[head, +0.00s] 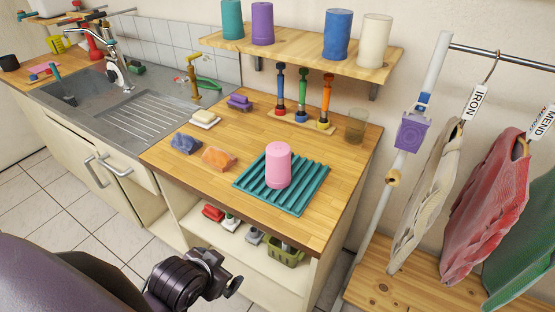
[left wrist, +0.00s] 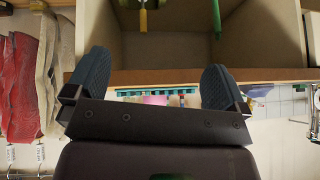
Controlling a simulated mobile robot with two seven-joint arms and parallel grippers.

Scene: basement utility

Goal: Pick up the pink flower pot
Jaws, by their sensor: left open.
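The pink flower pot (head: 277,166) stands on a ridged teal draining mat (head: 312,190) on the wooden counter in the head view. It looks like a plain pink cylinder with a rounded top. In the left wrist view, which looks upside down, a small pink patch near the teal strip may be the pot; most of it is hidden behind my gripper. My left gripper (left wrist: 156,76) is open, its two dark fingers wide apart with nothing between them. It faces the counter front, apart from the pot. My right gripper is in neither view.
An orange sponge (head: 218,159) and a blue one (head: 186,144) lie left of the mat. Coloured brushes (head: 302,95) and a glass (head: 356,126) stand behind. The wall shelf (head: 300,50) holds several pots. Garments (head: 485,215) hang at right. Open cubbies lie under the counter.

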